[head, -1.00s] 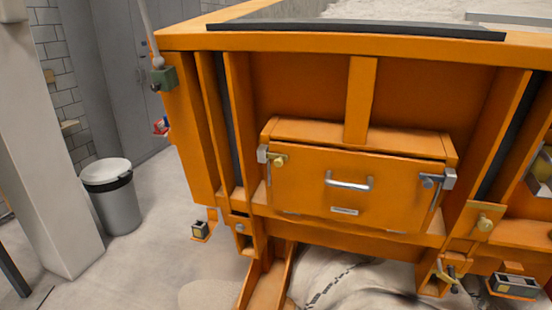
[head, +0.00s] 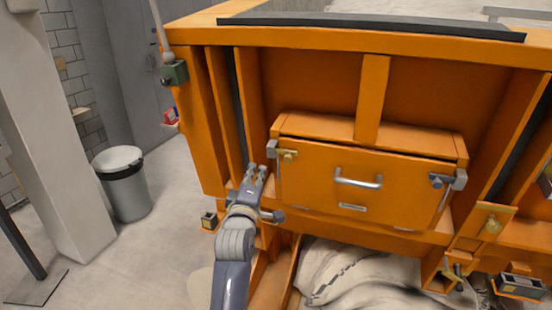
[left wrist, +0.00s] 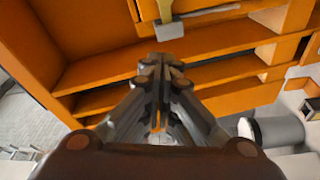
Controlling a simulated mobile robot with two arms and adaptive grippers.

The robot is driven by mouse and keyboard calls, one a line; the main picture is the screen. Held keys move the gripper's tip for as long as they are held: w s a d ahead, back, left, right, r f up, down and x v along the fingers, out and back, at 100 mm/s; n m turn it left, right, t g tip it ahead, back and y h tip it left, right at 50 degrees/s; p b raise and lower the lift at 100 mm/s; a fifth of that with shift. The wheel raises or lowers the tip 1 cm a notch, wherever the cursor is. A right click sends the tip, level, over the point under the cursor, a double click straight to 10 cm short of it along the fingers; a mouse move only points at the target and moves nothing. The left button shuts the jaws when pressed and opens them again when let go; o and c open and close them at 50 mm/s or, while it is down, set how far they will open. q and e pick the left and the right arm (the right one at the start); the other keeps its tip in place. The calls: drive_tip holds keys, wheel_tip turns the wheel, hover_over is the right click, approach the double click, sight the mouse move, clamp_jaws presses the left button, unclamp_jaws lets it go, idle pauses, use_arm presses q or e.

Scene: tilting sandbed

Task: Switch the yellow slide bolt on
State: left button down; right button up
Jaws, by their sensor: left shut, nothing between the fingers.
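The orange hatch (head: 325,195) has a small yellow knob on a latch (head: 289,155) at its upper left corner, with a grey block beside it. I take this to be the yellow slide bolt; its exact position is too small to tell. In the left wrist view a yellow piece (left wrist: 165,10) with a grey block shows at the top, beyond the fingers. My left gripper (head: 256,172) is shut and empty, just left of and below that latch, apart from it. It also shows in the left wrist view (left wrist: 160,62). My right gripper is not in view.
A similar grey-knobbed latch (head: 437,182) is at the hatch's upper right, and a metal handle (head: 358,181) in its middle. A brass plate with a knob (head: 492,224) is further right. Orange frame posts flank the hatch. A grey bin (head: 124,190) stands at left.

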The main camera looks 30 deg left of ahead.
sight(273, 150)
use_arm(q)
drive_tip(key=w+p, duration=0.1)
drive_tip(key=w, duration=0.2)
drive_tip(key=w+a+p, duration=0.1)
drive_tip(key=w, duration=0.2)
drive_tip(key=w+p, duration=0.1)
drive_tip(key=w, duration=0.2)
drive_tip(key=shift+w+a+p, duration=0.15)
drive_tip(key=shift+w+p, duration=0.05)
drive_tip(key=shift+p, duration=0.2)
drive_tip(key=shift+d+f, duration=0.2)
drive_tip(key=shift+d, duration=0.2)
